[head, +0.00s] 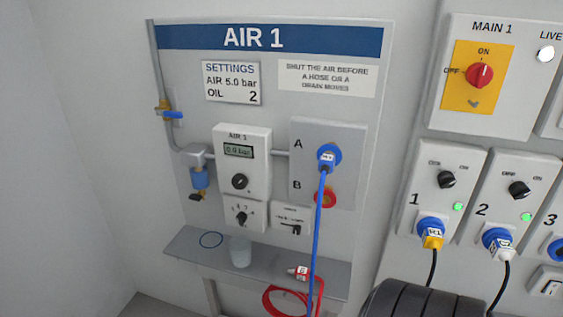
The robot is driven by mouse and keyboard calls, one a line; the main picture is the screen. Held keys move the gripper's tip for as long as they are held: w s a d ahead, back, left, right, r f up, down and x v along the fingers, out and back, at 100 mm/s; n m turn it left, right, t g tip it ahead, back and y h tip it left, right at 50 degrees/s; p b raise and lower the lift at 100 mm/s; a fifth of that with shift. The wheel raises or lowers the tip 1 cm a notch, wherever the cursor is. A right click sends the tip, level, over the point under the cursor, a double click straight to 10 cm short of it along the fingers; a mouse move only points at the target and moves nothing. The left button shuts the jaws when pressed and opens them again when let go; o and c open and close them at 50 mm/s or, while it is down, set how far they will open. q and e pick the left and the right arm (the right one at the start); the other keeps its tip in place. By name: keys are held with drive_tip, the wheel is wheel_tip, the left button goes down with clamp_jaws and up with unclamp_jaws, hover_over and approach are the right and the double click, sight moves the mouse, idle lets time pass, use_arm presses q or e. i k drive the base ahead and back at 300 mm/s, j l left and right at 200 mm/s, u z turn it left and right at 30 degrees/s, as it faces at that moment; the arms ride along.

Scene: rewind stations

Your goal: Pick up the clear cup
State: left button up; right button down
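The clear cup (240,251) stands upright on the grey shelf (195,246) below the AIR 1 panel. It looks translucent and pale, and I cannot make out anything inside it. Neither of my grippers shows in the head view.
A red hose (272,290) with a red and white connector (299,272) lies at the shelf's right. A blue hose (317,210) hangs from port A past the shelf. A filter with a blue bowl (199,178) sticks out above the shelf's left. Electrical boxes stand right.

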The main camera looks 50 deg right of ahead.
sight(240, 246)
drive_tip(key=z, duration=1.7)
drive_tip(key=i+j+z, duration=0.1)
drive_tip(key=j+z, duration=0.2)
drive_tip(key=z, duration=0.15)
drive_tip(key=i+j+z, duration=0.1)
drive_tip(key=j+z, duration=0.2)
drive_tip(key=z, duration=0.15)
drive_tip(key=j+z, duration=0.3)
drive_tip(key=z, duration=0.15)
